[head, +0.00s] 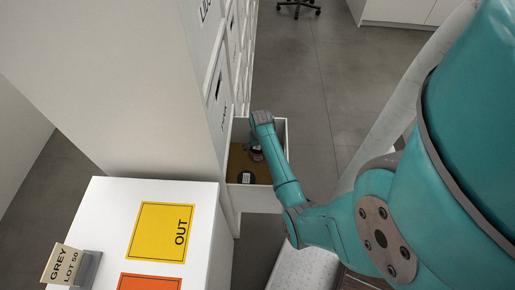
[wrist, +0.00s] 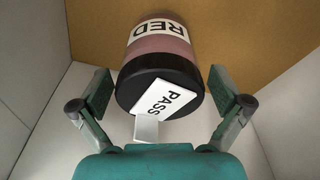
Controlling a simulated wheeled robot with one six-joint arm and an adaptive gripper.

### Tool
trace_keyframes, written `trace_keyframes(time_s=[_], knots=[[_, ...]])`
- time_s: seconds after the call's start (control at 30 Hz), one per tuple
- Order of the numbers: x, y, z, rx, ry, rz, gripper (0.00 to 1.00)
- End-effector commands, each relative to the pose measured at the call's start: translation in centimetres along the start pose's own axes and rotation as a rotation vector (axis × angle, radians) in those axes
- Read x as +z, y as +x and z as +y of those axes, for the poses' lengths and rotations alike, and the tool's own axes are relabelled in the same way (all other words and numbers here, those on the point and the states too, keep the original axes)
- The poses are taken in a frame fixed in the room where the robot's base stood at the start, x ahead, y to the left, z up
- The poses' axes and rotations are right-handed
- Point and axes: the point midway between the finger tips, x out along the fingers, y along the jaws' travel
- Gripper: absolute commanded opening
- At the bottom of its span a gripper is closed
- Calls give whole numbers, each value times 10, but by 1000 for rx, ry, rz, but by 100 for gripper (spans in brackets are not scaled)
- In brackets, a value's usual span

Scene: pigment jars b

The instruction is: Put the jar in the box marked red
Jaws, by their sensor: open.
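The jar (wrist: 160,46) shows in the wrist view with a pinkish body, a white label reading RED and a black lid. A white tag reading PASS (wrist: 163,104) is on the lid. My gripper (wrist: 160,90) is open, with one finger on each side of the lid and gaps between; it holds nothing. In the head view my arm reaches into a pulled-out drawer (head: 279,135) with a tan floor. A small dark thing with a white label (head: 247,177) lies there; I cannot tell whether it is this jar. No box marked red is readable.
A white top (head: 110,215) at lower left bears a yellow OUT mat (head: 161,233), an orange mat (head: 150,282) and a GREY LOT 50 sign (head: 66,264). The tall cabinet (head: 150,90) stands beside the drawer. Drawer walls close in around my gripper. Open floor (head: 320,70) lies beyond.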

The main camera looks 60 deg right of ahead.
Motion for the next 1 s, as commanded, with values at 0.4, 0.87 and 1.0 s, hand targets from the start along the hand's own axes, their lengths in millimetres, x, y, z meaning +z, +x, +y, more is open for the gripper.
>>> trace_keyframes(time_s=[0.4,0.87,1.0], knots=[[-1,-75,0,0,0,5,100],[0,-118,0,0,0,1,100],[0,-118,0,0,0,1,100]])
